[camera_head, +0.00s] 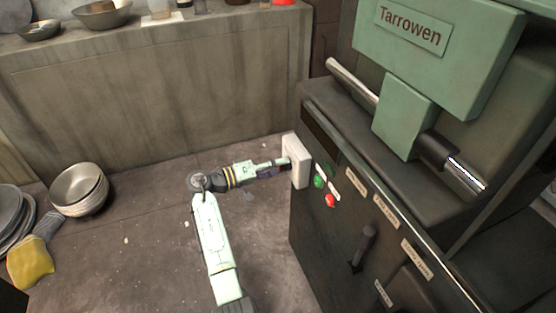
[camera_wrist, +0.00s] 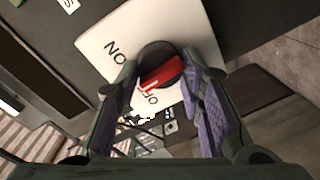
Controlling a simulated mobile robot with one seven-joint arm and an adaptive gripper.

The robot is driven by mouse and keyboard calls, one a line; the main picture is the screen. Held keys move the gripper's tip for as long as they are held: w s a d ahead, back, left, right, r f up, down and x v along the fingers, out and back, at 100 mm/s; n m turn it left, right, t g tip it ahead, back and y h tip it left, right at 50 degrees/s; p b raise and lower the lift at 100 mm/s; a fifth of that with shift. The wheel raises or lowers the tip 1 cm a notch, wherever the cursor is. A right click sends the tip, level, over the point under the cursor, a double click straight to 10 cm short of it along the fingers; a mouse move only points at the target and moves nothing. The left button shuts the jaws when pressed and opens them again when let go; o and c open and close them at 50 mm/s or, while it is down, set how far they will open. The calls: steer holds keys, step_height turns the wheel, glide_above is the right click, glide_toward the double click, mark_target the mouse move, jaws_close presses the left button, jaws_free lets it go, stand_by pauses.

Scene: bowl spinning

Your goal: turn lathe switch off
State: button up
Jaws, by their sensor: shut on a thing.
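The lathe (camera_head: 340,240) stands on the right in the head view. The red handle points toward the OFF lettering. My gripper (camera_wrist: 160,88) is at the plate, with its two purple-padded fingers on either side of the knob, shut on it. The exact finger contact is partly hidden. In the head view my gripper (camera_head: 282,162) reaches the plate from the left.
Green and red buttons (camera_head: 319,182) and a dark lever (camera_head: 362,248) are on the cabinet front, right of the switch. Stacked bowls (camera_head: 80,188) and a yellow cloth-like item (camera_head: 32,262) lie on the floor at left. A counter (camera_head: 150,90) stands behind. The floor around my arm is mostly clear.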

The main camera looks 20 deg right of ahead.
steer(key=shift+w+n+g+p, duration=0.1)
steer(key=shift+n+g+p, duration=0.4)
steer(key=shift+n+p, duration=2.9)
steer(key=shift+n+b, duration=0.45)
steer(key=shift+n, duration=0.15)
steer(key=o, duration=1.2)
steer(key=shift+f, duration=0.1)
steer(key=shift+c, duration=0.2)
steer(key=a, duration=1.2)
steer(key=shift+s+r, duration=0.2)
steer(key=shift+r, duration=0.25)
